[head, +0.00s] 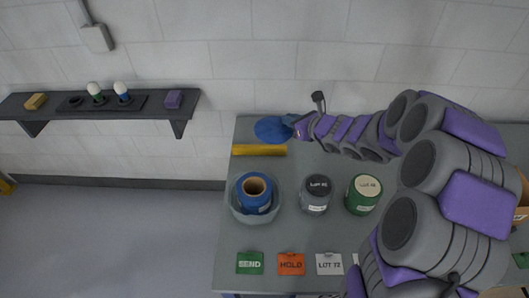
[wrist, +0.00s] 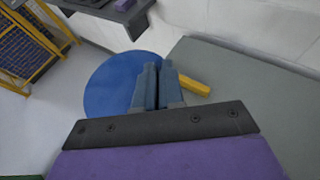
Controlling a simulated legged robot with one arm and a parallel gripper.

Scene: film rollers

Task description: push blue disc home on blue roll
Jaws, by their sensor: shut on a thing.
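The blue disc (head: 270,129) is held by my gripper (head: 290,121) near the back left corner of the table, in front of the wall. In the wrist view the disc (wrist: 108,88) shows as a flat blue round beyond my shut fingers (wrist: 157,78). The blue roll (head: 254,194) stands upright with its hollow core facing up, in a clear round dish (head: 236,213) on the table's left side. The disc is behind the roll and apart from it. The part of the disc between the fingers is hidden.
A yellow bar (head: 259,150) lies between disc and roll; it also shows in the wrist view (wrist: 193,86). A dark roll (head: 316,196) and a green roll (head: 363,195) stand right of the blue roll. Cards, including the orange one (head: 291,264), lie in front. A wall shelf (head: 150,105) is at left.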

